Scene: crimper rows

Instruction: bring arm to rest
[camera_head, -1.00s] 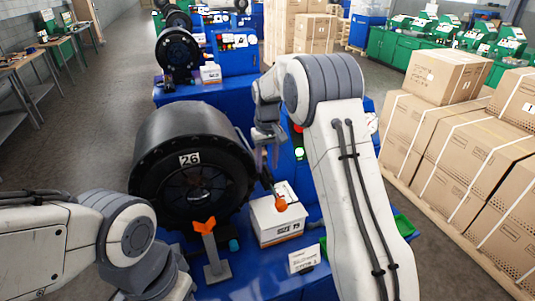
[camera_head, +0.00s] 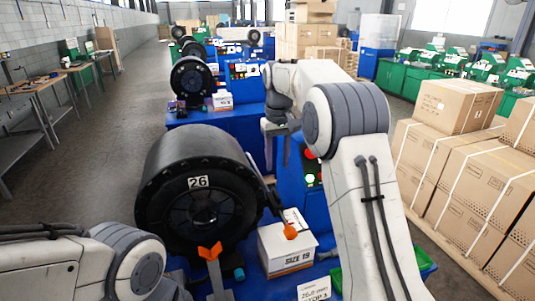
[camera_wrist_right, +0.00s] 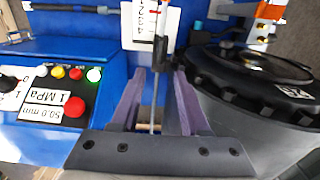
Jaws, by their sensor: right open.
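My right arm (camera_head: 355,140) comes in from the lower right and bends over the blue machine. Its gripper (camera_head: 277,152) hangs pointing down, to the right of the black drum marked 26 (camera_head: 200,182). In the right wrist view the two purple fingers (camera_wrist_right: 157,100) stand apart. A thin rod shows in the gap between them, but I cannot tell if they touch it. My left arm (camera_head: 75,262) shows at the lower left, and its gripper is out of the picture.
A white box marked SIZE 19 (camera_head: 284,252), an orange-tipped lever (camera_head: 290,231) and an orange fork on a stand (camera_head: 209,251) are in front of the drum. The control panel (camera_wrist_right: 58,95) is beside the right gripper. Strapped cartons (camera_head: 480,185) stand at the right.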

